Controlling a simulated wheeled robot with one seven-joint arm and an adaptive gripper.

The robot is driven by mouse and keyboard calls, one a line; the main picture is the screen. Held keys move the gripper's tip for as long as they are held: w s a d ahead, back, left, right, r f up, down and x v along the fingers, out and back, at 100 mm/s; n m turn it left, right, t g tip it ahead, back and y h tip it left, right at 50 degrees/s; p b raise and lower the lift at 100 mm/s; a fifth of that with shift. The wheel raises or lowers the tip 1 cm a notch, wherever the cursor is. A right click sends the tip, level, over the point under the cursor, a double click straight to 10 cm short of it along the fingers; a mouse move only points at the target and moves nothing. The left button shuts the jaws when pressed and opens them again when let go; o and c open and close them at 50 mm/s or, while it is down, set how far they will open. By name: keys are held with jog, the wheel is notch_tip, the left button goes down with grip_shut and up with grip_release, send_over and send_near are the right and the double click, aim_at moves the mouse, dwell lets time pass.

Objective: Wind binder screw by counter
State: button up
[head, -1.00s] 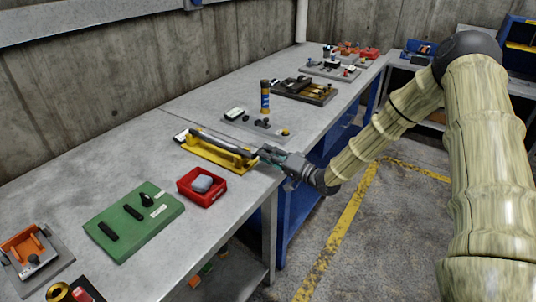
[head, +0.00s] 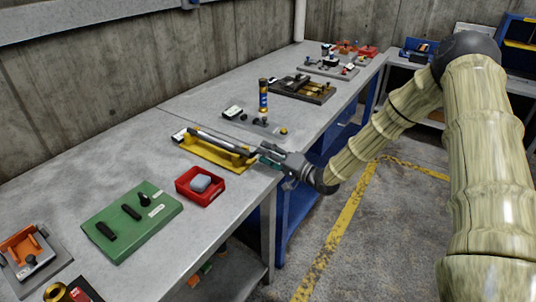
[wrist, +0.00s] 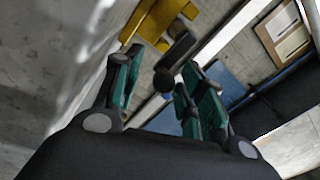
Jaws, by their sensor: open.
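The binder is a long yellow frame (head: 208,151) with a dark grey screw rod (head: 222,143) along it, lying across the bench near its front edge. A small black-and-white piece (head: 180,134), perhaps the counter, sits at its far left end; no reading is legible. My gripper (head: 267,155) is open at the binder's right, front end. In the wrist view, the yellow frame (wrist: 158,18) is at the top. A dark handle or knob (wrist: 163,81) reaches from it towards the space between my green-padded fingers (wrist: 162,95); contact is not clear.
A red tray (head: 200,198) with a grey block and a green board (head: 130,226) are nearer on the bench. A grey plate with a blue-and-gold cylinder (head: 263,98) stands beyond the binder. Bare bench lies behind the binder, towards the wall.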

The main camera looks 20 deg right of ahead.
jog(key=shift+s, duration=0.1)
jog(key=v, duration=1.1)
jog(key=shift+s+d, duration=0.3)
jog(key=shift+f, duration=0.1)
dwell(1.0)
